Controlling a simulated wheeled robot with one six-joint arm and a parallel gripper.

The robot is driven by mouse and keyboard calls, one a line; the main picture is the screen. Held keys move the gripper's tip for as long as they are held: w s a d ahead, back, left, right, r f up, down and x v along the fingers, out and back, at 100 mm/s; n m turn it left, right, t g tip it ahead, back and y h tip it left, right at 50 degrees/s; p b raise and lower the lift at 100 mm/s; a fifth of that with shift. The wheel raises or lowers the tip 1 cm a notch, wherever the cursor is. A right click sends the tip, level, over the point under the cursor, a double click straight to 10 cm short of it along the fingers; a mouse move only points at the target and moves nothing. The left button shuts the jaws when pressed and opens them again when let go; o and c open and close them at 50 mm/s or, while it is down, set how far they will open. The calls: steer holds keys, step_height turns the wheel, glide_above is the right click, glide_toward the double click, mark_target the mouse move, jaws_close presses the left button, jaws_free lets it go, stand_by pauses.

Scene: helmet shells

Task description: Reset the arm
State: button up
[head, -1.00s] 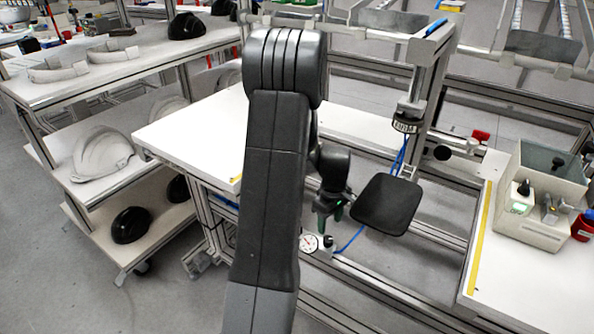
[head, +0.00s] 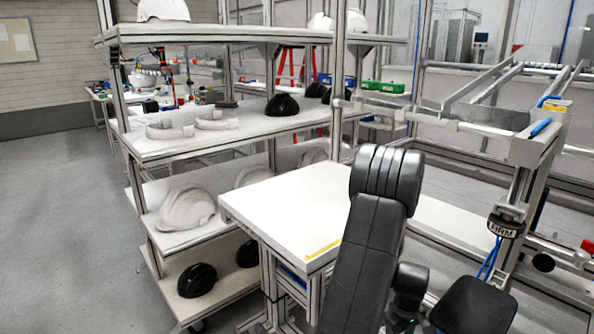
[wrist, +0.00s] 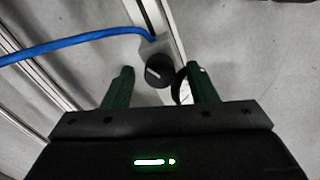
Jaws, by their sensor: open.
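My arm rises at the lower right of the head view, its thick dark link in front of the white worktable (head: 285,215). Beyond the fingers are a black knob on a metal frame and a blue hose (wrist: 75,43). In the head view the gripper's fingers are mostly hidden at the bottom edge, beside a dark pad (head: 474,308).
A multi-level rack on the left holds a white helmet shell (head: 187,209), a black shell (head: 197,281) and white bands (head: 170,131). A metal frame with a press-like fixture (head: 506,222) stands close on the right. Open floor (head: 60,230) lies at far left.

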steer(key=shift+n, duration=0.3)
step_height(320, 180, up, 8)
steer(key=shift+f+p, duration=0.1)
steer(key=shift+p, duration=0.7)
step_height(320, 180, down, 7)
steer(key=shift+f+b, duration=0.2)
steer(key=shift+b, duration=0.65)
steer(key=shift+f, duration=0.25)
steer(key=m, duration=0.6)
steer(key=shift+r+p, duration=0.1)
steer(key=shift+p, duration=0.3)
steer(key=shift+m, duration=0.6)
steer(key=shift+w, duration=0.1)
